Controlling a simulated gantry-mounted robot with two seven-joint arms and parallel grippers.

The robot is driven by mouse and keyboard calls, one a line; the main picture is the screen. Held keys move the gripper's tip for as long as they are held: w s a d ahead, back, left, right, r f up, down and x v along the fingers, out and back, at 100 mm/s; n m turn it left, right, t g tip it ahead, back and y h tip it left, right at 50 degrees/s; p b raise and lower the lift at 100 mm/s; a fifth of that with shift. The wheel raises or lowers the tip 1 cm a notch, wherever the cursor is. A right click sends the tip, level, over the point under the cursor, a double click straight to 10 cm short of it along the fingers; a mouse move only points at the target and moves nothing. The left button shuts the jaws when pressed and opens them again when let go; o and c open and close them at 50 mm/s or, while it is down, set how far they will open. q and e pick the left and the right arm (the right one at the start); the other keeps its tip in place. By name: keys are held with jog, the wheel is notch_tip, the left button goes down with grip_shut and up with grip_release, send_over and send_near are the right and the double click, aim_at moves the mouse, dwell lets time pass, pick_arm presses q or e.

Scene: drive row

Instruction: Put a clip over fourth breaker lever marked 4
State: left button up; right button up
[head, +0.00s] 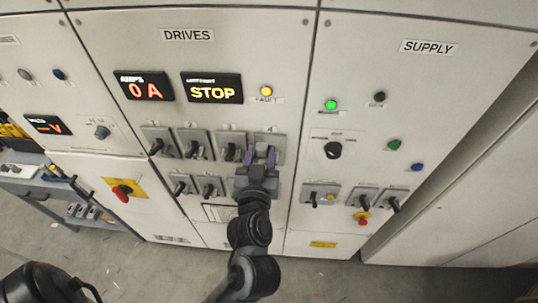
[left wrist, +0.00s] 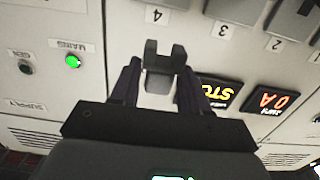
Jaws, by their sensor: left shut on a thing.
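My left gripper (head: 261,157) is in front of the fourth breaker (head: 268,144), at the right end of the upper row under the DRIVES sign, and partly covers it. In the left wrist view, the gripper (left wrist: 160,85) is shut on a dark grey notched clip (left wrist: 165,60). The clip sticks out beyond the fingertips, just below the label 4 (left wrist: 153,15) in that upside-down picture. The lever marked 4 does not show there, and I cannot tell whether the clip touches the panel. My right gripper is not in view.
Breaker 3 (head: 230,147) stands close to the left of the fourth one. A second row of breakers (head: 182,186) lies below. The SUPPLY cabinet (head: 440,110) is at right, with knobs and lamps. A cart (head: 62,190) with several items stands at far left.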

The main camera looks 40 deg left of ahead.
pick_arm(q)
jog(key=w+a+f+b, duration=0.1)
jog(key=w+b, duration=0.1)
jog(key=w+a+f+b, duration=0.1)
jog(key=w+f+b, duration=0.1)
jog(key=w, duration=0.1)
jog(key=w+a+f+b, duration=0.2)
jog(key=b, duration=0.1)
jog(key=shift+w+f, duration=0.2)
jog(key=shift+c, duration=1.3)
jog(key=shift+w+a, duration=0.15)
jog(key=shift+w, duration=0.1)
notch_tip(320, 180, down, 4)
jog(key=b, duration=0.5)
jog(key=shift+f, duration=0.1)
jog(key=o, duration=1.3)
jog(key=shift+f, duration=0.1)
